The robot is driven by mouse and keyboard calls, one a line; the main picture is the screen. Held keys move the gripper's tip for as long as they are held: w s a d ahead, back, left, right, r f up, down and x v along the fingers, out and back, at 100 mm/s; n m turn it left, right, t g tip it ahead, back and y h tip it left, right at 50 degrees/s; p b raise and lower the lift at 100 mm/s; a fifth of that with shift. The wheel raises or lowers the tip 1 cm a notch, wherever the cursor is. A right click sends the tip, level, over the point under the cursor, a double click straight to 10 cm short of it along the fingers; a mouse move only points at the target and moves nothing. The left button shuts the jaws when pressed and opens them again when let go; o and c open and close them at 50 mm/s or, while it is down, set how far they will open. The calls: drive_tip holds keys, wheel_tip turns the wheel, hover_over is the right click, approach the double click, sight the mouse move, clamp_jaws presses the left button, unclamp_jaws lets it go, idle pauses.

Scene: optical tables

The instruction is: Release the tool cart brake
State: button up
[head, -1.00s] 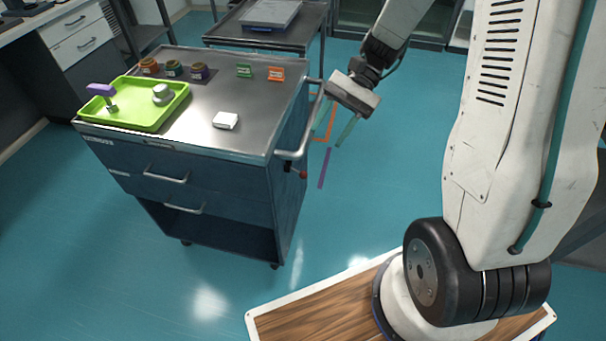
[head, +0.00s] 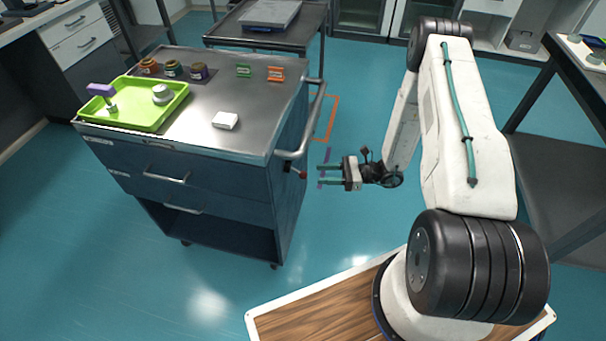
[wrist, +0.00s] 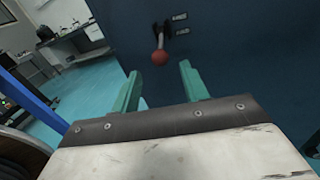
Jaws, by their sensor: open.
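The tool cart (head: 200,212) is dark blue with a steel top and stands left of my arm. Its brake lever has a red knob (head: 303,174) on the cart's right side, below the push handle (head: 318,118). In the wrist view the red knob (wrist: 159,57) hangs from a dark lever, beside two small labels too blurred to read. My gripper (head: 320,175) is open and empty, its two green fingers pointing left at the knob. The fingers (wrist: 158,90) frame the knob in the wrist view, with the knob beyond their tips and apart from them.
On the cart top are a green tray (head: 140,122), a white box (head: 225,120), several jars (head: 172,68) and small signs (head: 275,74). Another cart (head: 225,30) stands behind. A dark table (head: 560,140) is at the right. The floor between my gripper and the cart is clear.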

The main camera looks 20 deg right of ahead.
sight(303, 174)
drive_tip(key=x, duration=0.7)
drive_tip(key=shift+a, duration=0.2)
drive_tip(key=c, duration=1)
